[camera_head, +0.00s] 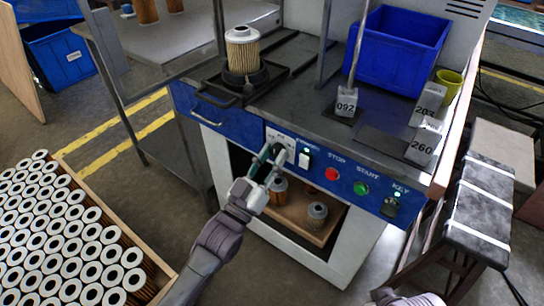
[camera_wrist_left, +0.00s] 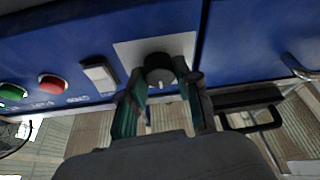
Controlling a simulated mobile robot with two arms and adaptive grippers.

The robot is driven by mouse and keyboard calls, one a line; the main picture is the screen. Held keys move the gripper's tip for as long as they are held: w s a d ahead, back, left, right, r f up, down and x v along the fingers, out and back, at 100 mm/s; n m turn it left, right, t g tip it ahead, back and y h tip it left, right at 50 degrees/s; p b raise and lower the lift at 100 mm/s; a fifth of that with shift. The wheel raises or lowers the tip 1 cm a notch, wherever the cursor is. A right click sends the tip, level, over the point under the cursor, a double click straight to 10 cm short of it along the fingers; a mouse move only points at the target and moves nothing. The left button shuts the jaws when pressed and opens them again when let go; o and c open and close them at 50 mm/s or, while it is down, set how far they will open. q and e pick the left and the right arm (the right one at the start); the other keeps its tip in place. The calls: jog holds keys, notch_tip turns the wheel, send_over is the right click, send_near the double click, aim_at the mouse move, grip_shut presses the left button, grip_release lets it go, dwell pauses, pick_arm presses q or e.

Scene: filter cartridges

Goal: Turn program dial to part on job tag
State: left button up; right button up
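The program dial (camera_wrist_left: 158,70) is a dark round knob with a small light mark, on a pale plate (camera_wrist_left: 189,46) of the blue panel. My left gripper (camera_head: 274,156) is at this plate in the head view and hides most of the dial. In the left wrist view, the left gripper's two fingers (camera_wrist_left: 160,83) stand apart, one on each side of the knob; whether they press on it is unclear. Grey blocks read 092 (camera_head: 346,103), 203 (camera_head: 427,107) and 260 (camera_head: 424,144); I cannot tell which is the job tag. The right gripper's fingers are out of view.
The panel has a white rocker switch (camera_head: 304,159), a red STOP button (camera_head: 332,174), a green START button (camera_head: 360,188) and a key switch (camera_head: 391,206). A filter cartridge (camera_head: 242,50) stands on the bench fixture. A blue bin (camera_head: 397,52) is behind. A cartridge crate (camera_head: 137,247) is at left.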

pick_arm(q)
grip_shut()
jog(key=shift+m, duration=0.4)
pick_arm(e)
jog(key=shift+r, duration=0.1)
pick_arm(q)
jog(key=shift+m+h, duration=0.3)
jog(key=shift+m+g+p, duration=0.3)
jog(key=shift+m, duration=0.2)
jog(key=m+g+h+p, duration=0.1)
jog(key=m, duration=0.2)
jog(key=m+g+h+p, duration=0.1)
jog(key=m+g+h, duration=0.1)
jog(key=m, duration=0.2)
jog(key=shift+w+a+r, duration=0.1)
jog(key=shift+a, duration=0.05)
jog(key=m+g+p, duration=0.1)
jog(key=m, duration=0.2)
jog(key=m+g+h+p, duration=0.1)
jog(key=m+g, duration=0.1)
jog(key=m, duration=0.1)
jog(key=shift+m+p, duration=0.3)
jog(key=shift+p, duration=0.05)
jog(key=shift+m, duration=0.5)
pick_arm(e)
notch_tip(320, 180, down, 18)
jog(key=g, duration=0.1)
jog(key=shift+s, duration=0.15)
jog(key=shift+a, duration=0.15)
